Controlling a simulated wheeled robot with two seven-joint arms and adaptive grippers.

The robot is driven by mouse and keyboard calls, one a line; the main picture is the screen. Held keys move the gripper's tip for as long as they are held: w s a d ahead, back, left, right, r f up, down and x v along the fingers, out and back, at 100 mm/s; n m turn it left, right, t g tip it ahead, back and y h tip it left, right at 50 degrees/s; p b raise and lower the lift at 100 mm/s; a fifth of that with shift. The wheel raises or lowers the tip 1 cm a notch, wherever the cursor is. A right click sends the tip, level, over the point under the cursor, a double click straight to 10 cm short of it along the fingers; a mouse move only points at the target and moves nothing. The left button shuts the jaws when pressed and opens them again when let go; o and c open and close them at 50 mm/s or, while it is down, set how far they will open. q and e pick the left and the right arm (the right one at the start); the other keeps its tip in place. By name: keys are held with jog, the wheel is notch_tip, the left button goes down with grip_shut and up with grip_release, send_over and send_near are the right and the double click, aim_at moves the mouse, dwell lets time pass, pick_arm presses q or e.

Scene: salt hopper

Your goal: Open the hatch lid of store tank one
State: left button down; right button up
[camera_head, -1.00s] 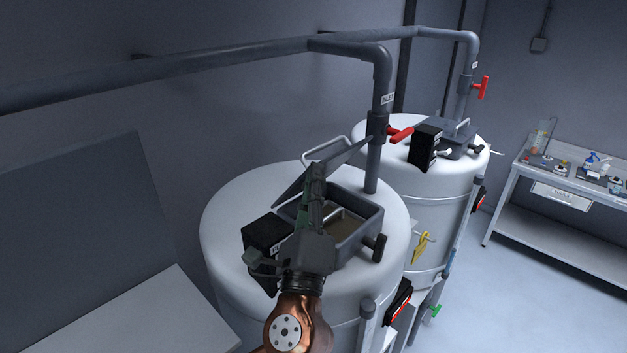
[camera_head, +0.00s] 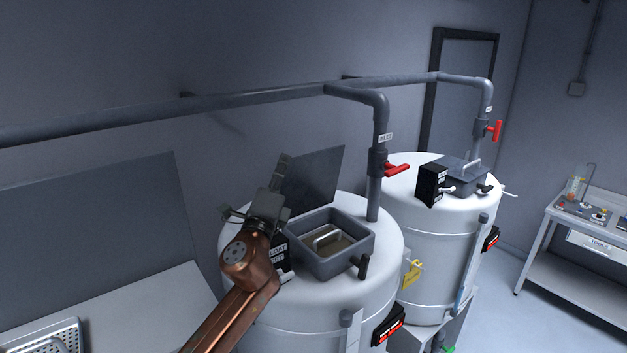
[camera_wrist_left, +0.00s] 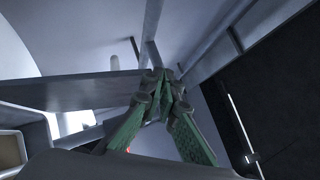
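The hatch lid (camera_head: 313,178) of the near white tank (camera_head: 345,288) stands up behind its square hatch frame (camera_head: 330,262). The hatch is open, and a pale handle and brownish contents show inside. My left gripper (camera_head: 281,160) is at the lid's left side, pointing up, and looks empty. In the left wrist view the green-padded fingers (camera_wrist_left: 164,82) come together at their tips. There the lid (camera_wrist_left: 80,92) shows as a grey slab left of the fingertips; whether they touch is unclear. My right gripper is not in view.
A pipe with a red valve handle (camera_head: 396,170) rises just right of the lid. A black box (camera_head: 281,256) sits left of the hatch. A second tank (camera_head: 430,270) with its hatch lid (camera_head: 462,172) down stands behind right. A workbench (camera_head: 590,225) is far right.

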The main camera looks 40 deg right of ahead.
pick_arm(q)
jog(key=w+v, duration=0.1)
jog(key=v, duration=1)
jog(key=shift+a, duration=0.4)
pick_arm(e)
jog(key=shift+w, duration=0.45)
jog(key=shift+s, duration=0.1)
